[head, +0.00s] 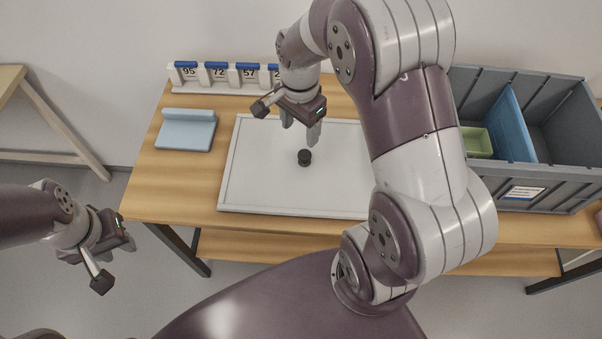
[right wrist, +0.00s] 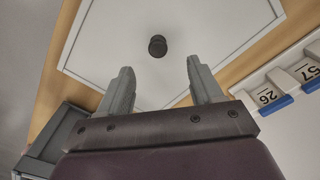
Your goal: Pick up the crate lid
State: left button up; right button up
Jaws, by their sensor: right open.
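The crate lid (head: 262,180) is a flat white panel with a raised rim, lying on the wooden table. A black knob (head: 304,157) stands near its middle. In the right wrist view the lid (right wrist: 205,45) fills the upper part, with the knob (right wrist: 157,46) ahead of the fingers. My right gripper (head: 300,130) is open and empty above the lid, behind the knob in the head view; it also shows in the right wrist view (right wrist: 162,85). My arm hides the lid's right part. My left gripper (head: 118,262) is off the table at the left; its jaw gap is unclear.
A grey crate (head: 560,180) with a blue divider (head: 512,122) and a green box (head: 477,142) stands at the right. A light-blue holder (head: 186,131) lies at the left. Numbered white slots (head: 220,84) line the back edge. The table's front left is clear.

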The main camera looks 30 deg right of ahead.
aim_at(304, 154)
jog(key=f, duration=1)
jog(key=shift+s+d+f+b, duration=0.1)
jog(key=shift+s+d+b, duration=0.1)
jog(key=shift+d+b, duration=0.2)
jog(key=shift+f, duration=0.25)
grip_shut()
